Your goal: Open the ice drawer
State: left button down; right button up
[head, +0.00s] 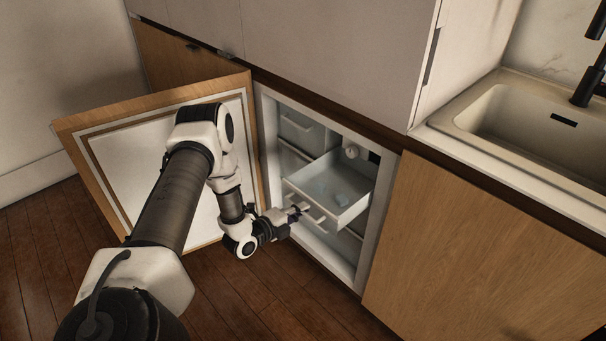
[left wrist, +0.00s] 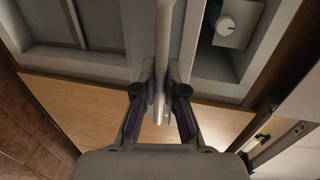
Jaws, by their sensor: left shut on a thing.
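The ice drawer (head: 345,216) is a pale tray in the freezer compartment, standing pulled out, with a few faint bluish pieces inside. Its pale handle (head: 313,215) is on the front face. My left gripper (head: 303,210) is at that handle, shut on it. In the left wrist view, the two fingers of my left gripper (left wrist: 158,90) close from both sides on the pale upright bar of the handle (left wrist: 162,45). My fingers hide part of the handle. My right gripper is not in view.
The wooden cabinet door (head: 85,160) with a white inner panel stands open on the left, behind my arm. Other closed drawers (head: 298,130) are in the compartment. A round white knob (head: 351,152) sits above the drawer. A sink (head: 530,110) is at right. The floor in front is clear.

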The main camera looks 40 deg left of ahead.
pick_arm(q)
jog(key=shift+d, duration=0.1)
jog(key=c, duration=1.5)
grip_release()
jog(key=shift+v, duration=5.95)
